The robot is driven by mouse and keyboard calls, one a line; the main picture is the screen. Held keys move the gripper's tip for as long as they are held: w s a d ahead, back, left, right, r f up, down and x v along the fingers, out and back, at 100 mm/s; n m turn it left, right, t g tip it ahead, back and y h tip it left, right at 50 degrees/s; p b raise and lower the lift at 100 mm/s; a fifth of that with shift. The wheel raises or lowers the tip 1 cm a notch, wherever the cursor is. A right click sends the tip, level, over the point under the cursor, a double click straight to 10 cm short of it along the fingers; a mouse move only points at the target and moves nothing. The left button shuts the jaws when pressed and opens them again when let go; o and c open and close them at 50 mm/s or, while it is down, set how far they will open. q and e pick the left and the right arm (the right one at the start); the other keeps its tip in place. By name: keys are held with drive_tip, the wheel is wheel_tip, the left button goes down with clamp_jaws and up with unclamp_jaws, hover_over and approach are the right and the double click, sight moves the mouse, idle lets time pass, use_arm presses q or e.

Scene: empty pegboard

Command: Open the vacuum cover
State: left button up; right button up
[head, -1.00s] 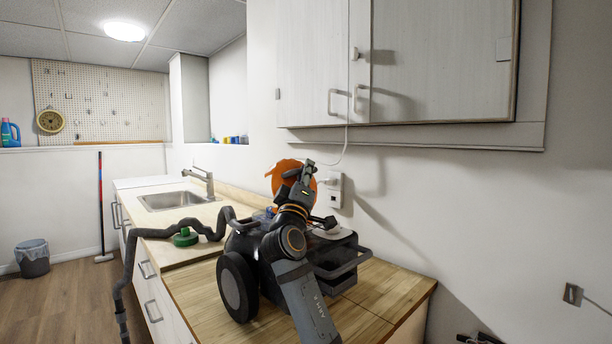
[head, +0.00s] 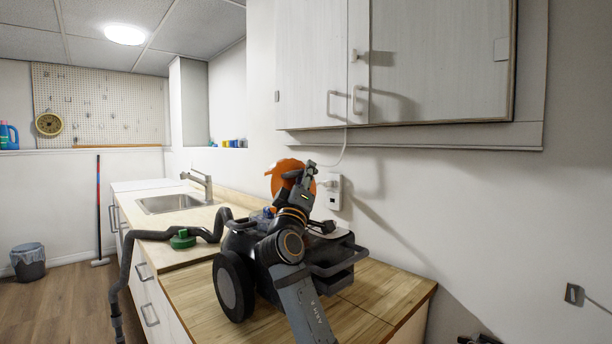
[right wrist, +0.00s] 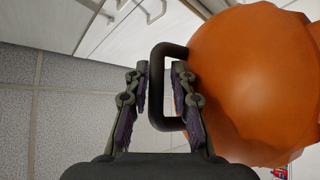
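The black canister vacuum (head: 241,243) stands on the wooden counter. Its orange round cover (head: 281,170) stands tilted up at the back of the vacuum. My right gripper (head: 310,170) is in front of the cover and hides part of it. In the right wrist view the orange cover (right wrist: 245,85) fills the right side, with a black loop handle (right wrist: 157,85) at its edge. My right gripper (right wrist: 159,75) has one finger on each side of the handle bar, with narrow gaps showing, so it looks open around the bar.
A grey hose (head: 150,235) runs from the vacuum over the counter's left edge. A green round object (head: 183,239) lies beside it. A sink (head: 170,203) is further back. A wall cabinet (head: 430,65) hangs above, and an outlet with a plug (head: 333,190) is on the wall.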

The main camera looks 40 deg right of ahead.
drive_tip(key=s+a+f, duration=0.1)
drive_tip(key=s+a, duration=0.8)
drive_tip(key=a, duration=0.2)
drive_tip(key=shift+a+f, duration=0.25)
drive_tip(key=shift+f, duration=0.05)
